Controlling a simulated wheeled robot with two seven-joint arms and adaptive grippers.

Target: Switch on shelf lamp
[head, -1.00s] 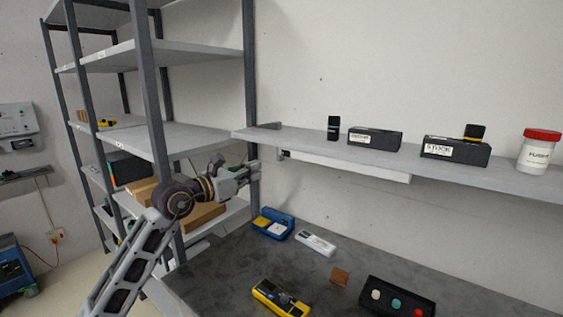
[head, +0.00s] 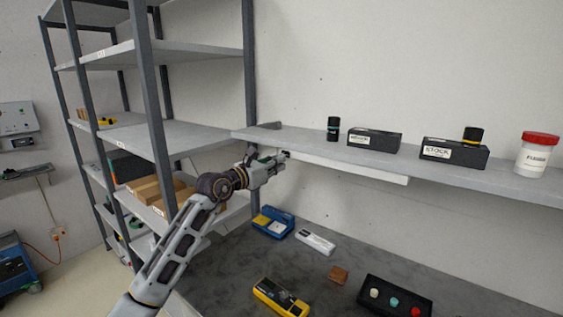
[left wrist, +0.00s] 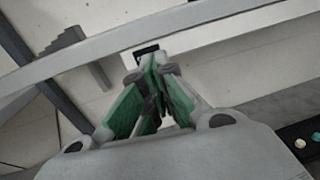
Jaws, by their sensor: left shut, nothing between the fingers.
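The shelf lamp (head: 352,167) is a long white bar under the front of the grey wall shelf (head: 300,143). My left gripper (head: 284,156) is shut and empty, with its tips at the lamp's left end, just below the shelf. The gripper covers the lamp's left end in the head view. In the left wrist view the closed green-padded fingers (left wrist: 152,64) point at a small dark piece with a pale edge (left wrist: 146,50), perhaps the switch. I cannot tell whether the tips touch it. My right gripper is not in view.
On the shelf stand a small dark jar (head: 333,129), two black labelled boxes (head: 374,142) and a red-lidded tub (head: 536,155). A grey rack (head: 150,85) stands close left of my arm. Several items, including a yellow meter (head: 281,297), lie on the worktop below.

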